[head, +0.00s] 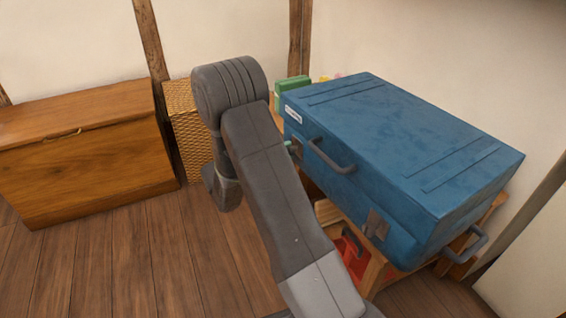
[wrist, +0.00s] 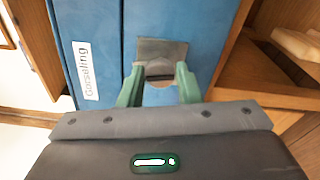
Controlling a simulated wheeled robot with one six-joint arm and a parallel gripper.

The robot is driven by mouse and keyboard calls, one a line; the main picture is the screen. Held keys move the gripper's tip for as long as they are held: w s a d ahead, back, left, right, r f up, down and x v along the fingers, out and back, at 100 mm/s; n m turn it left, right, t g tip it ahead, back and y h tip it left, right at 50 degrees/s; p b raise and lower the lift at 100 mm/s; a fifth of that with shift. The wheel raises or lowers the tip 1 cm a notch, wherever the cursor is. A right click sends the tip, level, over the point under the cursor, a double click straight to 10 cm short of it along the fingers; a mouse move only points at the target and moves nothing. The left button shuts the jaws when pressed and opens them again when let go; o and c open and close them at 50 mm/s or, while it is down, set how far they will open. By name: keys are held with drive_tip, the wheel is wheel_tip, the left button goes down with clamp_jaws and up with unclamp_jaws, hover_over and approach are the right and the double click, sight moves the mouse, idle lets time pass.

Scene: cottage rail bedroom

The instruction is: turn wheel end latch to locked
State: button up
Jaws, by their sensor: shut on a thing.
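A blue suitcase (head: 400,140) lies flat on a wooden stand, with a carrying handle (head: 331,157) on its long front side. A grey metal latch (head: 297,149) is on that side near the label end; it also shows in the wrist view (wrist: 161,48). My gripper (wrist: 160,86) has its green fingers on either side of this latch's lower part and is shut on it. The latch's exact turn is hard to tell. A second latch (head: 377,224) sits nearer the other end, apart from my gripper. No wheels show at either end.
A white name label (wrist: 85,70) is beside the held latch. The wooden stand (head: 372,275) has red things (head: 350,253) beneath. A wooden chest (head: 85,150) and a wicker basket (head: 188,125) stand to the left. The plank floor (head: 150,260) in front is clear.

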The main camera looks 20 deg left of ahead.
drive_tip(key=shift+f+m+b, duration=0.2)
drive_tip(key=shift+m+b, duration=0.85)
drive_tip(key=shift+m, duration=0.15)
drive_tip(key=shift+r, duration=0.1)
drive_tip(key=o, duration=0.9)
drive_tip(key=shift+o, duration=0.2)
drive_tip(key=p+v, duration=0.3)
drive_tip(key=v, duration=1)
drive_tip(key=shift+s+a+p, duration=0.3)
drive_tip(key=shift+p, duration=0.05)
